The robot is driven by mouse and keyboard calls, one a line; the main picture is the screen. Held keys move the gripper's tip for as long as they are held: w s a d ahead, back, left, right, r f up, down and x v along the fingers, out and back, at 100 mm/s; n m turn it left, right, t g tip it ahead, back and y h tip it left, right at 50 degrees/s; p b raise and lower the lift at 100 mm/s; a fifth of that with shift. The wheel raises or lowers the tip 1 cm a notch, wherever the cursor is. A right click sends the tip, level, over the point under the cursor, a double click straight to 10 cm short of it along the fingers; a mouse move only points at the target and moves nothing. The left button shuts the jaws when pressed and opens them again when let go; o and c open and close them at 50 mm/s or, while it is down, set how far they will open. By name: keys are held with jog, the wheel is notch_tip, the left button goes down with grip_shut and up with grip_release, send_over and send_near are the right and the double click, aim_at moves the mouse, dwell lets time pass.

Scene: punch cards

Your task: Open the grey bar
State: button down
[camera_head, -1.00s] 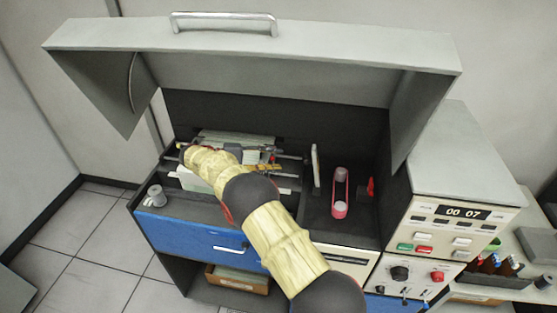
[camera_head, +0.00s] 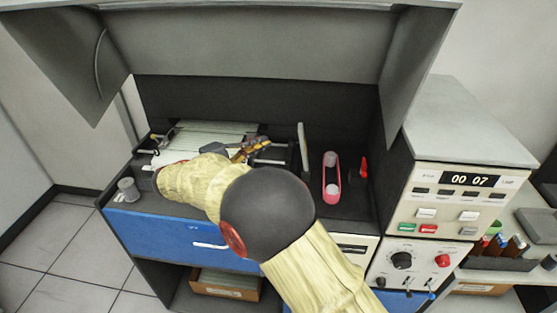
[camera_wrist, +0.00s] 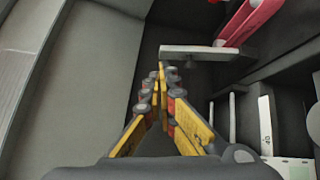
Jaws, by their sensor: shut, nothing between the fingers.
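The grey bar (camera_head: 303,144) is a narrow upright plate between the card tray area and the red belt. In the wrist view the grey bar (camera_wrist: 205,53) lies across the picture, just beyond and right of the fingertips. My gripper (camera_head: 262,144) has yellow fingers and is left of the bar, apparently apart from it. In the wrist view my gripper (camera_wrist: 163,70) is shut with its tips together and nothing between them. My arm hides part of the machine's front and the card tray.
A looped red belt (camera_head: 332,178) and a red knob (camera_head: 364,168) are right of the bar. The raised grey lid (camera_head: 250,45) hangs over the work area. White cards (camera_head: 205,138) lie at left. A control panel (camera_head: 465,180) stands at right.

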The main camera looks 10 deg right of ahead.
notch_tip(320, 180, down, 8)
jog(key=a+n+t+y+b, duration=0.1)
jog(key=a+n+t+y, duration=0.2)
jog(key=n+t+y, duration=0.3)
jog(key=w+d+r+m+t+b, duration=0.1)
jog(key=w+d+b, duration=0.1)
jog(key=w+d, duration=0.4)
jog(key=shift+w+d+h+b, duration=0.2)
jog(key=shift+d+h+b, duration=0.15)
jog(key=shift+d, duration=1.55)
jog(key=shift+s+d+r+m+g+b, duration=0.2)
jog(key=shift+d+r+m+b, duration=0.4)
jog(key=shift+b, duration=0.4)
jog(key=shift+s+d+r+m+g+b, duration=0.15)
jog(key=shift+d+r+m+b, duration=0.25)
jog(key=shift+d+m+b, duration=0.45)
jog(key=shift+a, duration=0.35)
